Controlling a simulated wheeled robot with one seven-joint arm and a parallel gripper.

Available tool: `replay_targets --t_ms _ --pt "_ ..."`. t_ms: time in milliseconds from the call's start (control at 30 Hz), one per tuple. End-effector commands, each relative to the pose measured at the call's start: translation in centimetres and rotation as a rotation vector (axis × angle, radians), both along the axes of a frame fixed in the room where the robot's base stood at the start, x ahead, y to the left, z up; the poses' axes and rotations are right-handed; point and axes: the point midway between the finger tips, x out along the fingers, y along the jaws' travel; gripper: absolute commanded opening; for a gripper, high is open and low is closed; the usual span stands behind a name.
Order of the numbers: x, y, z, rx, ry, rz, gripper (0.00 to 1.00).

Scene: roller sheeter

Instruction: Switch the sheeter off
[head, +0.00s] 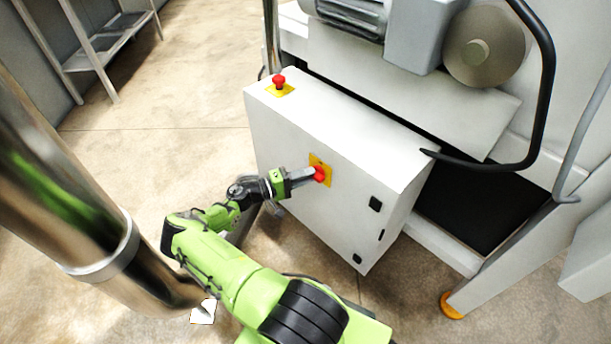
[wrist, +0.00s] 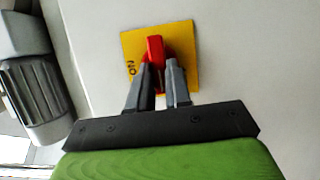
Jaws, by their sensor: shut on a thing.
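The sheeter's control box is a white cabinet (head: 330,215) in the middle of the head view. A red switch knob (head: 319,174) on a yellow plate (head: 327,181) sits on its front face. In the wrist view the red knob (wrist: 155,50) stands about in line with the view's vertical, and the yellow plate (wrist: 183,58) shows the letters "ON" on its left side. My gripper (head: 311,174) reaches the knob from the left in the head view. In the wrist view my gripper (wrist: 162,68) has its two fingers on either side of the knob, shut on it. The fingers hide the knob's lower part.
A red push button (head: 279,81) on a yellow base stands on the cabinet's top. A black bent bar (head: 545,90) and a motor housing are above right. A metal shelf (head: 105,40) stands far left.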

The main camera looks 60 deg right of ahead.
Motion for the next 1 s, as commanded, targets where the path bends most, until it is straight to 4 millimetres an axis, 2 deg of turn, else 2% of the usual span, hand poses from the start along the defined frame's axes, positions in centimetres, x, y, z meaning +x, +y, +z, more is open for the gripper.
replay_targets --t_ms 300,333,467,767,867,1000 --pt "0.1 0.0 -0.1 0.004 0.003 0.003 0.00" --pt "0.1 0.0 -0.1 0.004 0.003 0.003 0.23" --pt "0.1 0.0 -0.1 0.003 0.002 0.002 0.43" --pt "0.2 0.1 0.0 0.002 0.002 0.002 0.44" --pt "1.1 1.1 0.0 0.001 0.002 0.005 0.44" --pt "3.5 3.9 0.0 0.003 0.002 0.008 0.44"
